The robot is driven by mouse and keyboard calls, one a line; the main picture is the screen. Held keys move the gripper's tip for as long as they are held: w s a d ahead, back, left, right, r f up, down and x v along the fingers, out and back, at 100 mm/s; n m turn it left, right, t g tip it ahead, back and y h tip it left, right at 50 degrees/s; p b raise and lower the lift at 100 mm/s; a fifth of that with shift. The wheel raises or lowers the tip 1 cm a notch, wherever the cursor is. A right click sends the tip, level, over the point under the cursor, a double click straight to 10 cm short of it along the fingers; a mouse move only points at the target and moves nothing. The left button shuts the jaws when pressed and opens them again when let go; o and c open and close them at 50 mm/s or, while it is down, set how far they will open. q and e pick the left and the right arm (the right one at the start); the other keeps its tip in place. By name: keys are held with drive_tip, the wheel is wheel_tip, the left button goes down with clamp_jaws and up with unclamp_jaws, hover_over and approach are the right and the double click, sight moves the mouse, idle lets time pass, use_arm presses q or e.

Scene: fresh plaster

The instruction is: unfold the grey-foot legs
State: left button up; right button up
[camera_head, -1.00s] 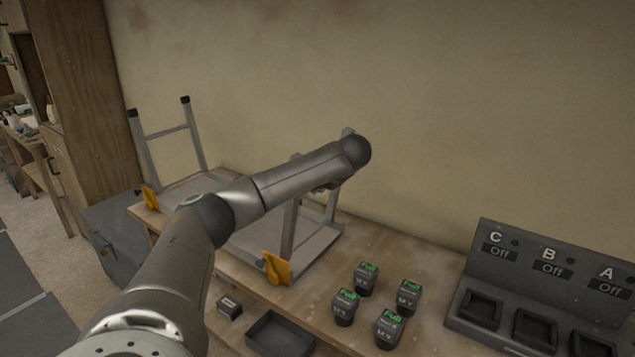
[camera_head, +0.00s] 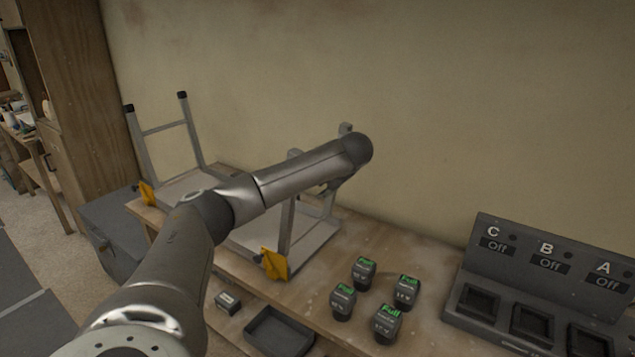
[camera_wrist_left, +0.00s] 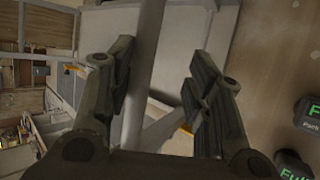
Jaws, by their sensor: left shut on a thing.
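A folding table lies upside down on the wooden bench, its grey top (camera_head: 245,237) facing down. Its grey-foot legs (camera_head: 287,228) stand up from the right end, partly hidden behind my left arm. The black-foot legs (camera_head: 143,150) stand up at the left end. Orange-yellow brackets show at the near right corner (camera_head: 275,263) and at the left end (camera_head: 147,193). My left gripper (camera_wrist_left: 158,88) is around a grey leg tube (camera_wrist_left: 143,65) in the left wrist view and is shut on it. In the head view my forearm hides most of this gripper. My right gripper is not in view.
Several batteries with green "Full" labels (camera_head: 365,272) stand right of the table. A charger marked C, B, A (camera_head: 515,262) stands farther right, all "Off". A dark open tray (camera_head: 280,332) and a small box (camera_head: 228,302) are at the front. The wall is close behind.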

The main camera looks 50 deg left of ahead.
use_arm(q)
drive_tip(key=v, duration=1.1)
drive_tip(key=shift+d, duration=0.2)
drive_tip(key=shift+s+d+r, duration=0.1)
drive_tip(key=shift+d+r, duration=0.1)
drive_tip(key=shift+a, duration=0.1)
